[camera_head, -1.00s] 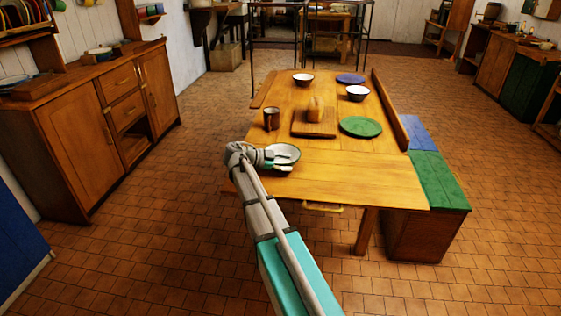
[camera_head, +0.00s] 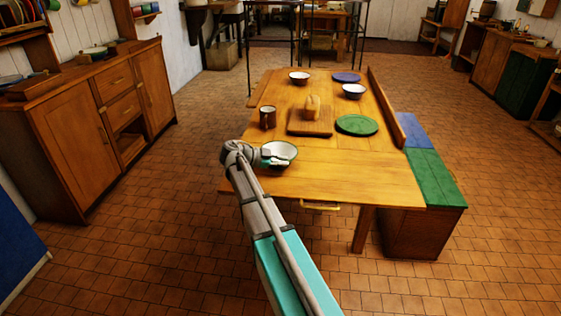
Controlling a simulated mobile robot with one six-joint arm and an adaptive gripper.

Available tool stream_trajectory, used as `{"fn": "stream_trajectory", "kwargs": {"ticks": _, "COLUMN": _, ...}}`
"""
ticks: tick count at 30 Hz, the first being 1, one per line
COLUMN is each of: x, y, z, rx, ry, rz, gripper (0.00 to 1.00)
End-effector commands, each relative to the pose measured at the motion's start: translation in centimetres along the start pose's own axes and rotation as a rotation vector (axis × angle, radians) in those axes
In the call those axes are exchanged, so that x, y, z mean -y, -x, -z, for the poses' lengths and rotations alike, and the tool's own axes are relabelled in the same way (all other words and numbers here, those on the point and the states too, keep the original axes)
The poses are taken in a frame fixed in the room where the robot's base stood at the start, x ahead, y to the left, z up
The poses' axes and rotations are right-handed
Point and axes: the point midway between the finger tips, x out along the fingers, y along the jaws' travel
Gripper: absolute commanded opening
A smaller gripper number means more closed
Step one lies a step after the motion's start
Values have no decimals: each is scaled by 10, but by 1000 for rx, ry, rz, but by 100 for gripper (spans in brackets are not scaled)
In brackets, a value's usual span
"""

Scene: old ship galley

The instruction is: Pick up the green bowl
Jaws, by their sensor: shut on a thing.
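The green bowl (camera_head: 284,151) is at the near left part of the wooden table (camera_head: 345,186). Its pale inside faces up, and it has a thin dark green rim. My gripper (camera_head: 273,160) reaches in from the left and is shut on the bowl's near left side, with its fingertips at the wall. The gripper covers the left part of the bowl. I cannot tell whether the bowl's base touches the table.
A dark mug (camera_head: 267,117), a loaf (camera_head: 313,107) on a board (camera_head: 297,124) and a green plate (camera_head: 357,125) lie beyond. Farther back are a red-rimmed bowl (camera_head: 299,77), a blue bowl (camera_head: 354,91) and a blue plate (camera_head: 346,77).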

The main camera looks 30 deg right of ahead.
Motion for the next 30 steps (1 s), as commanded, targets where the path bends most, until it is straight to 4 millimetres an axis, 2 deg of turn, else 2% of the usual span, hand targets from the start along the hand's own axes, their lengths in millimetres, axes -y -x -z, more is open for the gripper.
{"fn": "stream_trajectory", "kwargs": {"ticks": 14, "x": 15, "y": 13, "z": 30, "rx": 0, "ry": 0, "rz": 1, "gripper": 0}}
{"fn": "stream_trajectory", "kwargs": {"ticks": 29, "x": -6, "y": 38, "z": 102, "rx": 0, "ry": 0, "rz": 1, "gripper": 0}}
{"fn": "stream_trajectory", "kwargs": {"ticks": 30, "x": -14, "y": 40, "z": 109, "rx": 0, "ry": 0, "rz": 1, "gripper": 0}}
